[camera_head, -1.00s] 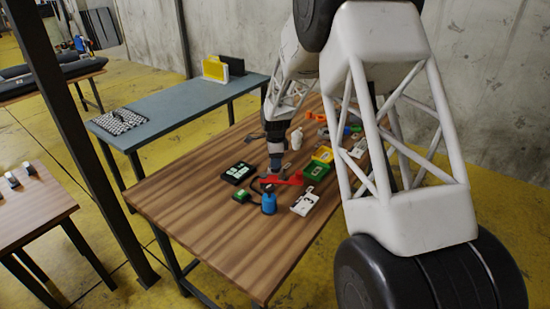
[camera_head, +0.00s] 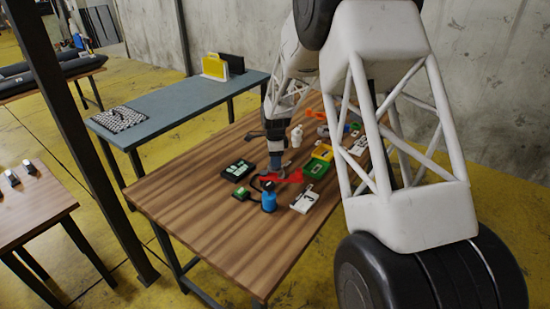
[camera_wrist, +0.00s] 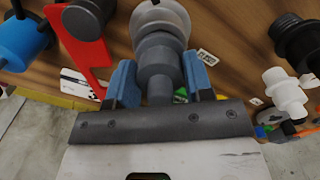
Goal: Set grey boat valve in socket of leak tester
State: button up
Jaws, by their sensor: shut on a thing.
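My gripper (camera_wrist: 156,85) is shut on the grey valve (camera_wrist: 157,52), with a blue fingertip on each side of its narrower body. The valve's wide, paler flange points away from my palm. In the head view my gripper (camera_head: 276,160) is low over the table, just behind the red arm (camera_head: 292,177) of what looks like the leak tester. In the wrist view this red arm (camera_wrist: 82,45) is left of the valve, with a dark round part on it. A blue cylinder (camera_head: 268,202) stands in front. The socket is not clearly visible, and I cannot tell whether the valve touches anything.
A black valve (camera_wrist: 298,40) and a white valve (camera_wrist: 285,92) are to the right in the wrist view. A black box (camera_head: 238,170), a green box (camera_head: 316,169) and a white plate (camera_head: 306,199) lie nearby. The wooden table's (camera_head: 205,215) front left is clear.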

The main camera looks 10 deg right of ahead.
jog(key=shift+f, duration=0.4)
dwell(1.1)
jog(key=o, duration=1.5)
jog(key=shift+c, duration=0.2)
jog(key=shift+r, duration=0.15)
jog(key=shift+r, duration=3.8)
jog(key=shift+s+r, duration=0.1)
